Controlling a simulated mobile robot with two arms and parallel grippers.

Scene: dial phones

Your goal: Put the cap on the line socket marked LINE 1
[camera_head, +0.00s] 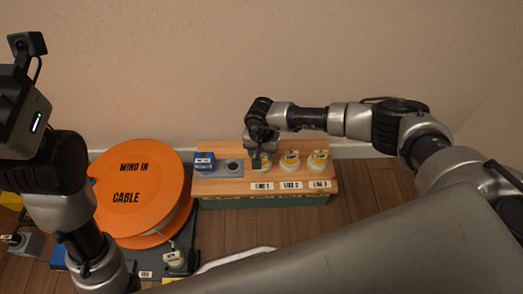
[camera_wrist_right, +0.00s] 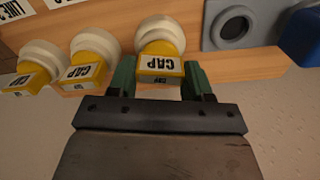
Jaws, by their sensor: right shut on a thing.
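A yellow cap marked CAP (camera_wrist_right: 160,66) sits on a round white piece (camera_wrist_right: 161,33) in the right wrist view. My right gripper (camera_wrist_right: 160,78) is shut on this cap, with a green finger on each side. In the head view my right gripper (camera_head: 262,157) is over the place behind the LINE 1 label (camera_head: 262,186), and it hides part of the cap. Similar yellow caps on white round pieces stand behind the LINE 2 label (camera_head: 291,185) and the LINE 3 label (camera_head: 319,184). My left arm shows, but its fingers do not.
The wooden bench (camera_head: 225,188) also holds a blue block (camera_head: 204,161) and a grey round socket (camera_head: 233,167). A large orange reel (camera_head: 140,215) marked WIND IN CABLE stands to its left. A grey plug-like piece (camera_head: 175,260) lies in front of it. The floor at right is clear.

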